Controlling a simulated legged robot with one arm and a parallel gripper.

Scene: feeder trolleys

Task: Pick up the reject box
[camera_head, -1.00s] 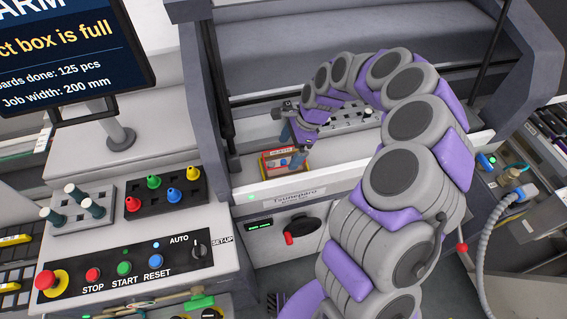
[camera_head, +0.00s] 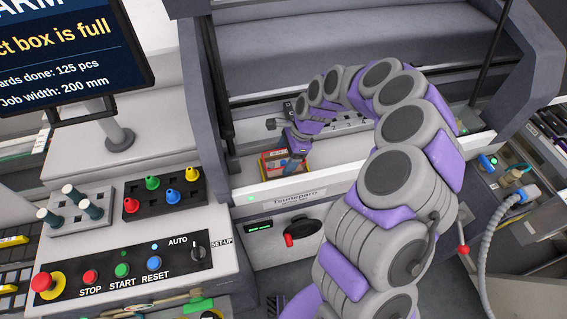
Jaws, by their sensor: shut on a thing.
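The reject box (camera_head: 270,170) is a small red and yellow open box. It sits in the tray area behind the machine's front ledge, left of the middle. My gripper (camera_head: 294,165) points down at the right part of the box and is shut on it. The fingertips are small and partly merge with the box contents, so the exact grip on the wall is hard to see. The box looks level and still rests low in the tray area.
A monitor (camera_head: 70,50) reads that the box is full. A control panel (camera_head: 130,262) with buttons is at left, below a black holder (camera_head: 150,204) with coloured pegs. A light front ledge (camera_head: 350,177) borders the tray area. A grey perforated plate (camera_head: 345,124) lies behind my wrist.

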